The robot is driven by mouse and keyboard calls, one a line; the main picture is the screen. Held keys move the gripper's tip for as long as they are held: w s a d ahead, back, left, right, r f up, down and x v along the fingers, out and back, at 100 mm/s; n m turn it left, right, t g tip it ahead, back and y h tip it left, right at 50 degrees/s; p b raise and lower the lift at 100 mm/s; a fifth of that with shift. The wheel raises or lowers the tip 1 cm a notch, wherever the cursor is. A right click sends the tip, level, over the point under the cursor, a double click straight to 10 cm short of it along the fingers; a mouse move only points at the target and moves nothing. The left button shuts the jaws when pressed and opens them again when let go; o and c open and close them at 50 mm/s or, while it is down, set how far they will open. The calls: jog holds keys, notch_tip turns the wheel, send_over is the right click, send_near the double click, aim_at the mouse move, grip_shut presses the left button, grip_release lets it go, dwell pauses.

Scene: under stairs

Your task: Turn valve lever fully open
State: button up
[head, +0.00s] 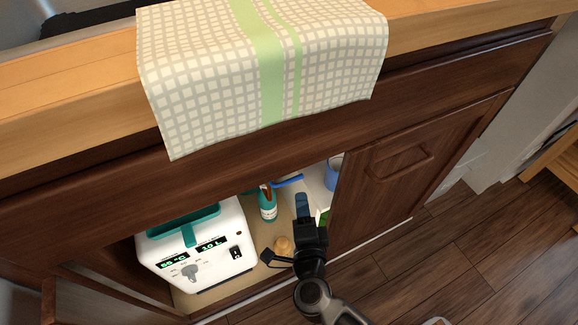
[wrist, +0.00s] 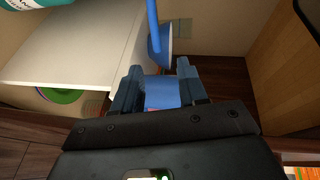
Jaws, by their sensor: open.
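A thin blue bar (head: 287,181), which may be the valve lever, shows inside the open cabinet under the counter. A blue bar also shows at the top of the wrist view (wrist: 153,25). I cannot tell what it is fixed to. My gripper (head: 302,200) reaches into the cabinet, just below the bar in the head view. In the wrist view my gripper (wrist: 157,78) is open, its two fingers apart. A blue surface (wrist: 163,93) shows between them; I cannot tell whether they touch it.
A white appliance (head: 195,250) with displays and a grey knob stands left in the cabinet. A teal bottle (head: 268,204) and a small tan object (head: 284,245) stand nearer. A blue container (head: 333,173) is at right. A closed door (head: 400,165) bounds the opening; a checked towel (head: 215,70) hangs above.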

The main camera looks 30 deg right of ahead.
aim_at(294, 178)
jog(key=shift+m, duration=0.5)
jog(key=shift+w+a+f+b+x, duration=0.1)
jog(key=shift+a+b+x, duration=0.25)
jog(key=shift+x, duration=1.4)
jog(key=shift+w+a+f+b+x, duration=0.1)
jog(key=shift+b+x, duration=0.4)
jog(key=shift+x, duration=1.2)
jog(key=shift+w+a+f+b+x, duration=0.15)
jog(key=shift+a+b+x, duration=0.2)
jog(key=shift+x, duration=1.4)
jog(key=shift+s+d, duration=0.1)
jog(key=shift+c, duration=0.2)
grip_shut()
